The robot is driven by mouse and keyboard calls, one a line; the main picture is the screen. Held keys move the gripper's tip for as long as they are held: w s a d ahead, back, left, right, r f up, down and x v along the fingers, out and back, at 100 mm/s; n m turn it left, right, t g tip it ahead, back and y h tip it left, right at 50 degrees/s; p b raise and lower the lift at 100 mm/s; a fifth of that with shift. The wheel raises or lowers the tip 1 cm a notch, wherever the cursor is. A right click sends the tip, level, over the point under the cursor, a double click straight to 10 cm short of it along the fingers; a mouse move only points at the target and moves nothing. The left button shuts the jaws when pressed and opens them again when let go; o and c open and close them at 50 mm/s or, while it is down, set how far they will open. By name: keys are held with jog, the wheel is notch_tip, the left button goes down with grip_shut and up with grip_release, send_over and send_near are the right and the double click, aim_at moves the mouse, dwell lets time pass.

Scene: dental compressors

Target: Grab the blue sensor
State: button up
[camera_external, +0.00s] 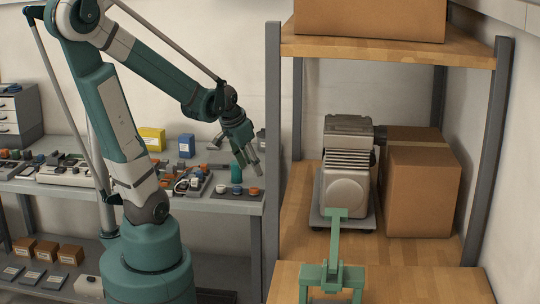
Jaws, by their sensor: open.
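I cannot tell for sure which thing is the blue sensor. A blue box (186,146) stands farther back on the bench. My gripper (240,156) is open and points down above the right end of the bench, above and apart from the small blue piece. A teal cylinder (236,172) stands just below it. Nothing shows between the fingers.
The grey bench (240,208) holds several small parts and a yellow box (153,138). A grey shelf post (272,130) rises just right of my gripper. The wooden shelf (400,262) carries a compressor (346,170), a cardboard box (422,185) and a green stand (335,265).

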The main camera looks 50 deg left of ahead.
jog(key=g+p, duration=0.2)
jog(key=p, duration=0.1)
send_near(237, 187)
jog(key=d, duration=0.1)
jog(key=shift+a+f+m+p, duration=0.3)
jog(key=shift+a+f, duration=0.1)
jog(key=shift+f, duration=0.05)
jog(key=shift+b+x, duration=0.35)
jog(key=shift+x, duration=0.95)
jog(key=shift+f, duration=0.1)
jog(key=shift+b+x, duration=0.65)
jog(key=shift+x, duration=1.85)
jog(key=c, duration=0.9)
